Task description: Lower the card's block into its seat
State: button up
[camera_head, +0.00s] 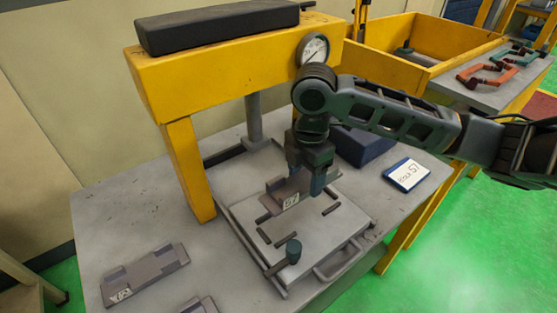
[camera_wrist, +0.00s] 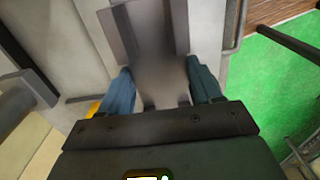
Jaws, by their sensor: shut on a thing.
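The card (camera_head: 407,174) is white with a blue frame and lies on the table at the right; it seems to read "Block 57". My gripper (camera_head: 307,181) is shut on a grey-brown block (camera_head: 277,187) over the sliding plate of the press. The block's white label looks like 57, but it is small. In the wrist view, the blue fingers of my gripper (camera_wrist: 162,85) grip both sides of the block (camera_wrist: 150,38). The seat, marked by short dark bars on the plate (camera_head: 325,228), is partly hidden by block and gripper. I cannot tell whether the block touches the plate.
A yellow press frame (camera_head: 188,165) with a dial gauge (camera_head: 314,50) stands behind and left. A dark knob (camera_head: 293,250) rises at the plate's front, beside a handle (camera_head: 340,262). Two other blocks lie front left, one labelled (camera_head: 145,274). A dark blue box (camera_head: 362,145) is behind my gripper.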

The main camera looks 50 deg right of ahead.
aim_at(301, 213)
jog(key=shift+w, duration=0.4)
jog(key=shift+f, duration=1.3)
notch_tip(301, 213, down, 2)
jog(key=shift+f+b, duration=0.25)
jog(key=shift+b, duration=0.9)
jog(key=shift+s+d+f, duration=0.15)
jog(key=shift+d, duration=0.15)
jog(key=shift+f+b, duration=0.15)
jog(key=shift+b, duration=0.15)
jog(key=shift+f+b, duration=1.2)
jog(key=shift+f, duration=0.35)
jog(key=shift+f, duration=0.1)
jog(key=shift+f+b, duration=0.7)
jog(key=shift+f, duration=0.1)
